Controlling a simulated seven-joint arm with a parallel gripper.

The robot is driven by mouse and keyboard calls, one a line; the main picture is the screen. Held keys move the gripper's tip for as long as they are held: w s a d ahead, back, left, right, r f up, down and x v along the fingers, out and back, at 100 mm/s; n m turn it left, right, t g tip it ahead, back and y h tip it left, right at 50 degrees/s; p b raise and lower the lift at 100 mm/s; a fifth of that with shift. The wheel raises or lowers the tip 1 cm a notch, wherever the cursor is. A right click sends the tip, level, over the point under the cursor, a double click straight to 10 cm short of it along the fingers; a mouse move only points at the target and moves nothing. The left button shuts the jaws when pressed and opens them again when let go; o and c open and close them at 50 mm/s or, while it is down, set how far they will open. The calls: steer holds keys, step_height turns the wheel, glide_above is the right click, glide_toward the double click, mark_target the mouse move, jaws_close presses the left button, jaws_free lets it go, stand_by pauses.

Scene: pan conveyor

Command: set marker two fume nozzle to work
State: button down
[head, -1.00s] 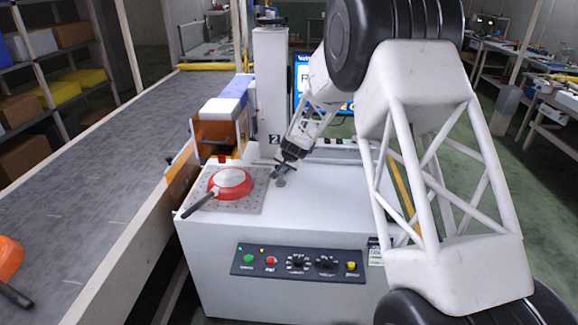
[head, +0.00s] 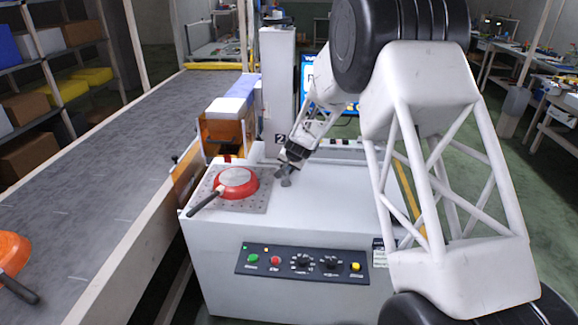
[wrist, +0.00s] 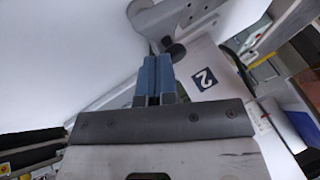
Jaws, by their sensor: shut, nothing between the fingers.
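The number 2 marker (head: 281,138) is on a white column (head: 278,75) behind the white machine; it also shows in the wrist view (wrist: 205,78). A small grey part (head: 286,182), perhaps the fume nozzle, is at my gripper's tip over the machine top. In the wrist view a grey, rounded fitting (wrist: 173,52) sits just beyond my blue fingers. My gripper (head: 281,172) is shut and empty, its fingers (wrist: 153,58) together close to that fitting. I cannot tell whether they touch it.
A red pan (head: 237,182) lies on a perforated plate (head: 258,200) on the machine (head: 215,245). A button panel (head: 302,263) is on the front. A conveyor (head: 90,170) at left carries an orange pan (head: 12,250). The machine top right of my gripper is clear.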

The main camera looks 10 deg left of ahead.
steer(key=shift+s+a, duration=0.1)
steer(key=shift+a, duration=0.8)
steer(key=shift+w+a, duration=0.2)
steer(key=shift+a, duration=0.9)
steer(key=shift+w+a, duration=0.35)
steer(key=shift+a, duration=0.3)
steer(key=shift+w+a, duration=0.1)
steer(key=shift+w+a+f+m+h, duration=0.1)
steer(key=shift+w+a+m+h, duration=0.05)
steer(key=shift+m+h, duration=0.15)
steer(key=shift+w, duration=0.15)
